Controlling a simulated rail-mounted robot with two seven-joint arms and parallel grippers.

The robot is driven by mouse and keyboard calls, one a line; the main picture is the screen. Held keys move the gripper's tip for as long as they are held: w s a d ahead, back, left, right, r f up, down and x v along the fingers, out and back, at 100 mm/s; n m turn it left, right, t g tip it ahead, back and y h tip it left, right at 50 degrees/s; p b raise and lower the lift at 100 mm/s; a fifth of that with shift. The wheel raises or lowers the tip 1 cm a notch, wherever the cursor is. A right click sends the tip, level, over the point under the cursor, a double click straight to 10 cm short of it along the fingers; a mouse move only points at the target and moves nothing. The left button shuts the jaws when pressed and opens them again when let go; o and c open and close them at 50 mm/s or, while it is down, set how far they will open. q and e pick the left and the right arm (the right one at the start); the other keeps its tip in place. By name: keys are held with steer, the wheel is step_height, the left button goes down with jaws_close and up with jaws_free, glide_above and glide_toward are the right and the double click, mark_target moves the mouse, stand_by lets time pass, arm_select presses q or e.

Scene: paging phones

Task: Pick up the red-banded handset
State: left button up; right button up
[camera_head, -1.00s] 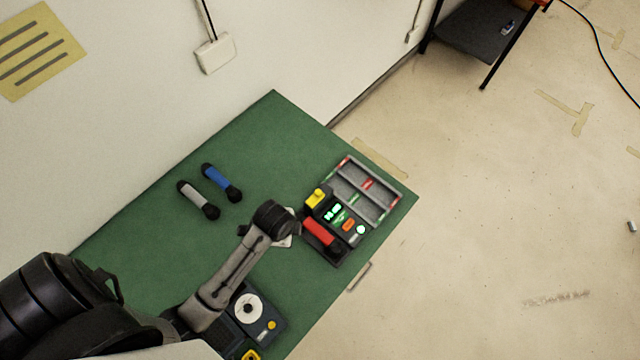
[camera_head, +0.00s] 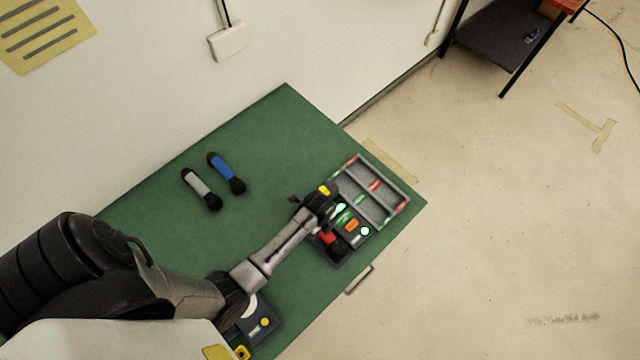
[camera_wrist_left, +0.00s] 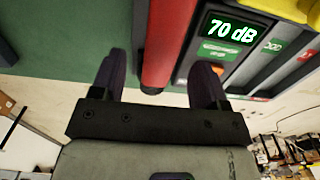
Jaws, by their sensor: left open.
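The red-banded handset (camera_head: 327,238) rests on a dark paging unit (camera_head: 340,257) near the right edge of the green table, partly covered by my left arm in the head view. In the left wrist view the red band (camera_wrist_left: 168,40) runs between the two dark fingers of my left gripper (camera_wrist_left: 160,72). The gripper is open, with one finger on each side of the handset and visible gaps. The handset's dark end shows at the bottom of the band. My right gripper is not in view.
A blue-banded handset (camera_head: 226,173) and a grey-banded handset (camera_head: 201,189) lie apart at the left. A compartmented grey tray (camera_head: 371,190) adjoins the unit. Another device with a yellow button (camera_head: 264,322) lies near the front. A green display (camera_wrist_left: 231,30) reads 70 dB. The table's middle is clear.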

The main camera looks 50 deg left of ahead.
arm_select(q)
steer(key=shift+w+d+f, duration=0.1)
steer(key=shift+f, duration=2.8)
steer(key=c, duration=1.2)
steer(key=shift+r, duration=0.2)
steer(key=shift+c, duration=0.2)
